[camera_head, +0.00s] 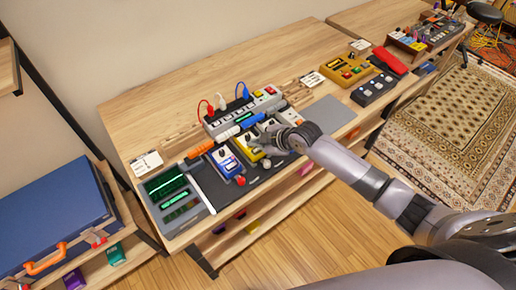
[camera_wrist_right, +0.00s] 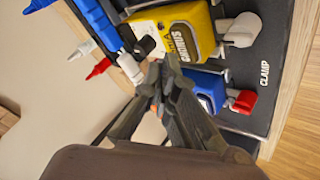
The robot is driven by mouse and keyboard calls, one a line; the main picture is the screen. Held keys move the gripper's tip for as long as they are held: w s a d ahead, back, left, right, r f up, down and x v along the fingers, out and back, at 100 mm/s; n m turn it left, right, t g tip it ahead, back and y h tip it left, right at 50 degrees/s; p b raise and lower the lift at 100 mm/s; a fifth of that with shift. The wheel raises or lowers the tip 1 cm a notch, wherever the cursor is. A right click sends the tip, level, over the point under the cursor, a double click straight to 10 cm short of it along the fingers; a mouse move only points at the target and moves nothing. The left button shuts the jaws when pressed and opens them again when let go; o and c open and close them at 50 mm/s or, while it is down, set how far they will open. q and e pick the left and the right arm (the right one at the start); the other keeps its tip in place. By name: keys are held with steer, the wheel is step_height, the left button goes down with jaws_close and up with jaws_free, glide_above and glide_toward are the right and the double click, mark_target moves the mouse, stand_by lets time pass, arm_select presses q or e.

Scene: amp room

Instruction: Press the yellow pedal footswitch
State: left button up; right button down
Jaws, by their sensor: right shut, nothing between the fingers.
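The yellow pedal (camera_head: 246,151) stands on the dark pedal board among other pedals. In the right wrist view the yellow pedal (camera_wrist_right: 178,28) shows close up, with dark lettering on its face. A pale grey footswitch (camera_wrist_right: 240,30) sits at its end. My right gripper (camera_head: 268,147) is shut and empty, over the right side of the yellow pedal. In the right wrist view the fingertips (camera_wrist_right: 155,72) are close to the pedal's knob end, away from the footswitch. I cannot tell whether they touch. My left gripper is not in view.
A blue pedal (camera_head: 226,163) with a red footswitch (camera_head: 240,180) stands beside the yellow one. A power strip (camera_head: 232,115) with cables lies behind. A grey device with green displays (camera_head: 170,190) is at left. A bare grey mat (camera_head: 328,113) lies right of the board.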

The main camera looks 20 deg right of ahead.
mark_target(257, 151)
steer(key=shift+f, duration=0.1)
stand_by(0.7)
steer(key=shift+f, duration=0.3)
steer(key=shift+f+b, duration=0.55)
stand_by(0.7)
steer(key=shift+s, duration=0.1)
steer(key=shift+r+p, duration=0.85)
steer(key=shift+r, duration=0.05)
step_height(257, 151, up, 5)
steer(key=p, duration=0.4)
steer(key=shift+r+p, duration=0.1)
steer(key=shift+p, duration=0.25)
